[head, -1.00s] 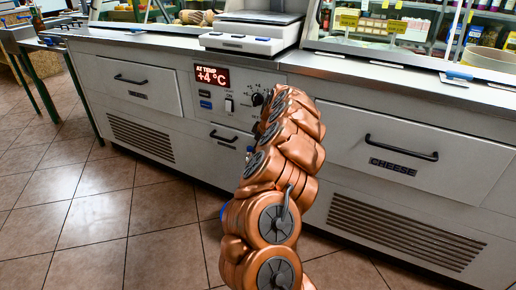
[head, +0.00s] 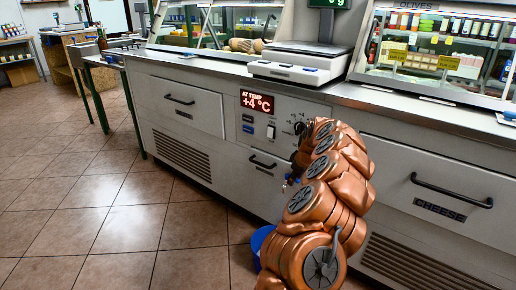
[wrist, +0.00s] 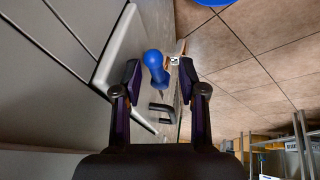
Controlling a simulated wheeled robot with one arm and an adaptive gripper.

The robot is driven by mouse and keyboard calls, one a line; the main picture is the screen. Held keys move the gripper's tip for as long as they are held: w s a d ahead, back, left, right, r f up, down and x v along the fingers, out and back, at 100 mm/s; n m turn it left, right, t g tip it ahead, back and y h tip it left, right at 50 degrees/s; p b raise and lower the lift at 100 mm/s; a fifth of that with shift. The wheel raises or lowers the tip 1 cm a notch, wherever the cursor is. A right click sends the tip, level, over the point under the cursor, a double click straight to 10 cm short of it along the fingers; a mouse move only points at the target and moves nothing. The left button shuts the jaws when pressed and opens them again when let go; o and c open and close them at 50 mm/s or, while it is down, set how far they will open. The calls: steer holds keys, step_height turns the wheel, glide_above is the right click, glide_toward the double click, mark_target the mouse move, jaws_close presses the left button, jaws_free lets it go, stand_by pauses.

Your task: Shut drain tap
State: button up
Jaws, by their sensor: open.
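A blue tap handle (wrist: 155,66) with a rounded knob shows in the wrist view, in front of the grey counter face. My gripper (wrist: 160,84) is open, one dark finger on each side of the handle in the picture. I cannot tell whether either finger touches it, or how deep it sits between them. My arm hides most of the tap and the gripper there.
A blue bucket (head: 259,241) stands on the floor under the tap, partly behind my arm; its edge also shows in the wrist view (wrist: 212,2). The counter has drawers, one marked CHEESE (head: 440,194), and a control panel (head: 270,118) reading +4 °C. Tiled floor to the left is clear.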

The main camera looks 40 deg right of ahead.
steer(key=s+a+r+m+p, duration=0.1)
steer(key=s+a+r, duration=0.15)
steer(key=r, duration=0.55)
steer(key=a+r+n+y+p, duration=0.1)
steer(key=a+r+p, duration=0.8)
steer(key=a+r, duration=0.5)
steer(key=shift+w+a+r+n+y, duration=0.15)
steer(key=shift+a+r+n+y, duration=0.15)
steer(key=shift+a, duration=1.8)
steer(key=shift+r, duration=0.1)
steer(key=s+a+r+g+p, duration=0.3)
steer(key=s+a+r+p, duration=1)
steer(key=a+r+p, duration=0.4)
steer(key=s+a+r+m+g+p, duration=0.1)
steer(key=s+a+r+p, duration=0.1)
steer(key=s, duration=0.5)
steer(key=s+a+r+m+g+p, duration=0.1)
steer(key=s+a+r+p, duration=0.1)
steer(key=s+r+p, duration=0.2)
steer(key=s+a+r+m+g+p, duration=0.1)
steer(key=s+p, duration=0.5)
steer(key=s, duration=0.6)
step_height(320, 180, up, 2)
steer(key=shift+s+a+r+g, duration=0.15)
steer(key=shift+a+g, duration=0.15)
steer(key=shift+a, duration=0.4)
